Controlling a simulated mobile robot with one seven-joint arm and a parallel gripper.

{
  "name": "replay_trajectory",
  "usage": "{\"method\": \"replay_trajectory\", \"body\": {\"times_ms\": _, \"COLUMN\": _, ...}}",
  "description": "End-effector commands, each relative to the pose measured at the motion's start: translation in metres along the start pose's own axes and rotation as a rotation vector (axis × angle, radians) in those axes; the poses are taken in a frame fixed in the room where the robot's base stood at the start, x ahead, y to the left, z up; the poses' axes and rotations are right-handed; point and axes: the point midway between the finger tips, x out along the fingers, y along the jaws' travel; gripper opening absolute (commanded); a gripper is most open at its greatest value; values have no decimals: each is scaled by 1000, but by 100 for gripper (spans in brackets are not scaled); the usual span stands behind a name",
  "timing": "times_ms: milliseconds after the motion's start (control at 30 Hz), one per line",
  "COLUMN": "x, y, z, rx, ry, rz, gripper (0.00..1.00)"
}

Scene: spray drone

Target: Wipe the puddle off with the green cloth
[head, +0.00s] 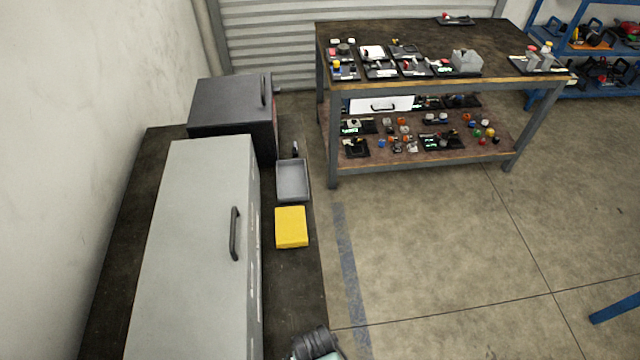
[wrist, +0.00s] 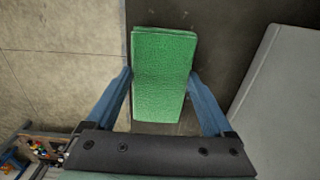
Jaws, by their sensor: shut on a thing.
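My gripper (wrist: 160,76) is shut on the green cloth (wrist: 163,58), a thick folded rectangle between the two blue fingers in the wrist view. The cloth is over the outer edge of the dark bench, with the floor to its left in that view. I cannot tell whether it touches the bench top. In the head view only part of my arm shows at the bottom edge; the gripper and cloth are out of that picture. I cannot make out the puddle in either view.
The dark bench (head: 295,290) carries a long grey cabinet (head: 200,210), a black box (head: 230,110), a grey tray (head: 292,182) and a yellow block (head: 291,227). A bare strip runs along its right edge. A cluttered worktable (head: 490,62) stands beyond open floor.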

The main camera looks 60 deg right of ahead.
Motion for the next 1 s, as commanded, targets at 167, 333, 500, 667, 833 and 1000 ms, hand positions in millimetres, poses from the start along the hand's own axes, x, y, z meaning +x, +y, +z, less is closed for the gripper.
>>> {"method": "replay_trajectory", "body": {"times_ms": 167, "x": 2, "y": -18, "z": 5, "rx": -9, "ry": -11, "rz": -4, "gripper": 42}}
{"method": "replay_trajectory", "body": {"times_ms": 333, "x": 2, "y": -22, "z": 5, "rx": -7, "ry": -10, "rz": -5, "gripper": 42}}
{"method": "replay_trajectory", "body": {"times_ms": 500, "x": 1, "y": -34, "z": 4, "rx": -9, "ry": -9, "rz": -5, "gripper": 42}}
{"method": "replay_trajectory", "body": {"times_ms": 667, "x": -1, "y": -47, "z": 3, "rx": -9, "ry": -6, "rz": -4, "gripper": 42}}
{"method": "replay_trajectory", "body": {"times_ms": 833, "x": -2, "y": -51, "z": 2, "rx": -5, "ry": -5, "rz": -4, "gripper": 42}}
{"method": "replay_trajectory", "body": {"times_ms": 1000, "x": 0, "y": -62, "z": 1, "rx": -6, "ry": -3, "rz": -4, "gripper": 42}}
